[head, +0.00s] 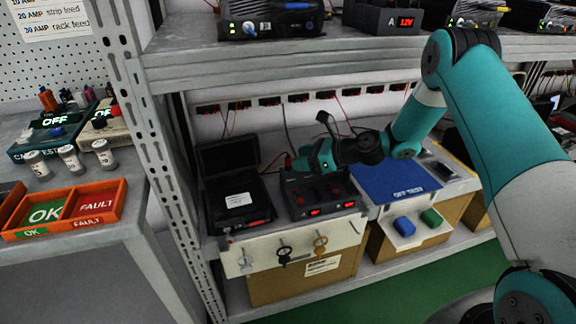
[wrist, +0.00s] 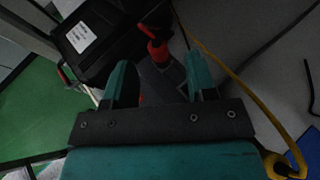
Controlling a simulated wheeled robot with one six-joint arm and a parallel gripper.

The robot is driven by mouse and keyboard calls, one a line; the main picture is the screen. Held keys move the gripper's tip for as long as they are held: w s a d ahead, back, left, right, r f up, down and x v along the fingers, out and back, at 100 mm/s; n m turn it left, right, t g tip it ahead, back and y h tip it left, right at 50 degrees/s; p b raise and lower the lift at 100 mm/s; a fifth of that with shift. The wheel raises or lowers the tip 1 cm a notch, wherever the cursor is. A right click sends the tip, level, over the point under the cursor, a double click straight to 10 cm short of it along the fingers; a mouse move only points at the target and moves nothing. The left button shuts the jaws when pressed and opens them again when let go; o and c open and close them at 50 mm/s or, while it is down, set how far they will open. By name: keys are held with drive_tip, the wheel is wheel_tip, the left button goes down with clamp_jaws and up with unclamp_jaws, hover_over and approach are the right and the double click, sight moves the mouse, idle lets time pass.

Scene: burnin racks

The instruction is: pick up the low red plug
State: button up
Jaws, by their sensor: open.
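A red plug (wrist: 157,48) with a black top shows in the wrist view, just beyond and between my fingertips. My gripper (wrist: 158,68) is open, with one teal finger on each side of a dark grey body below the plug. The fingers do not visibly touch the plug. In the head view my gripper (head: 308,157) is at the lower shelf, just above a dark unit with red displays (head: 318,197). The gripper and wrist hide part of the area behind them, so I cannot clearly tell the plug there.
An open black case (head: 236,200) stands left of the unit; it also shows in the wrist view (wrist: 85,35). A blue mat (head: 397,180) lies to the right. Several keys (head: 284,252) hang in front. The upper shelf (head: 300,55) is above my gripper. A yellow cable (wrist: 245,90) runs nearby.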

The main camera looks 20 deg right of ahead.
sight(282, 168)
drive_tip(key=x, duration=0.6)
drive_tip(key=shift+w+a, duration=0.1)
drive_tip(key=shift+a, duration=0.15)
drive_tip(key=shift+c, duration=0.4)
drive_tip(key=c, duration=0.8)
drive_tip(key=shift+r, duration=0.55)
drive_tip(key=r, duration=0.2)
drive_tip(key=shift+s+d+r, duration=0.25)
drive_tip(key=shift+d, duration=0.15)
drive_tip(key=s+d, duration=0.3)
drive_tip(key=d, duration=0.1)
drive_tip(key=s+d, duration=0.3)
drive_tip(key=d, duration=0.2)
drive_tip(key=s+d, duration=0.4)
drive_tip(key=shift+s+d, duration=0.1)
drive_tip(key=shift+d, duration=0.3)
